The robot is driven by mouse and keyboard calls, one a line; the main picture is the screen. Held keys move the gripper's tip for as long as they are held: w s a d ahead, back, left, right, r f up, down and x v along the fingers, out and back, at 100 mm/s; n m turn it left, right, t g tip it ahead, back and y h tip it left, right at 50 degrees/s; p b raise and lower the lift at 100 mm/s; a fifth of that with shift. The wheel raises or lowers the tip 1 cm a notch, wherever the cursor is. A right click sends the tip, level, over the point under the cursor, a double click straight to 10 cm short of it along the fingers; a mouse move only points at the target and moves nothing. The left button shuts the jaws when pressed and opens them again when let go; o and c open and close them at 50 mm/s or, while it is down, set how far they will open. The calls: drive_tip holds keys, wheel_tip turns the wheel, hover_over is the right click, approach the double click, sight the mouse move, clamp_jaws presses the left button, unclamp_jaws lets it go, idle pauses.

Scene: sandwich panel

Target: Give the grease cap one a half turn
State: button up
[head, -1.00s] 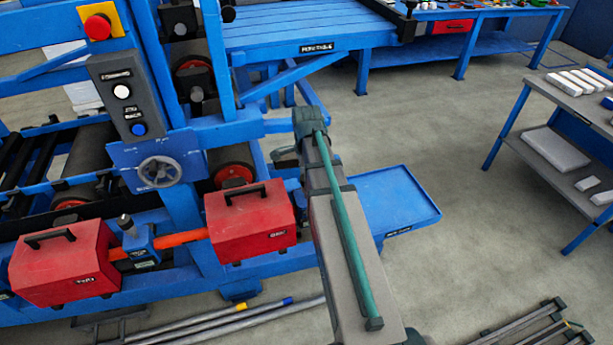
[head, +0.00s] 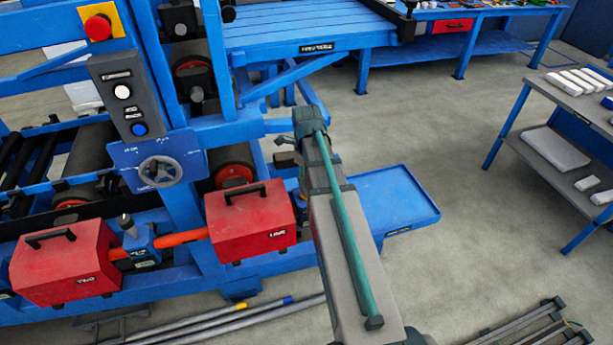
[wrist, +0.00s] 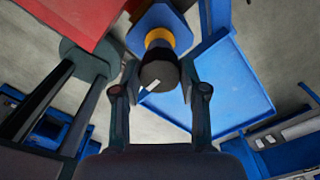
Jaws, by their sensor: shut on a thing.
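The grease cap (wrist: 158,72) is a dark round cap with a white mark on its side, in the middle of the wrist view. A yellow ring (wrist: 160,38) sits behind it on a blue mount. My gripper (wrist: 159,78) has one finger on each side of the cap and is shut on it. In the head view my gripper (head: 287,158) is small, at the far end of my arm by the blue machine frame. The cap cannot be made out there.
A red box cover (head: 250,218) stands just left of my gripper. A blue tray (head: 395,198) lies to the right. A handwheel (head: 161,171) and control box (head: 122,95) are further left. Grey floor is open between the tray and the shelf rack (head: 560,150).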

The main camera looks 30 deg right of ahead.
idle(0.3)
drive_tip(key=o, duration=1.1)
drive_tip(key=shift+o, duration=0.2)
drive_tip(key=shift+r, duration=0.1)
wheel_tip(320, 180, up, 12)
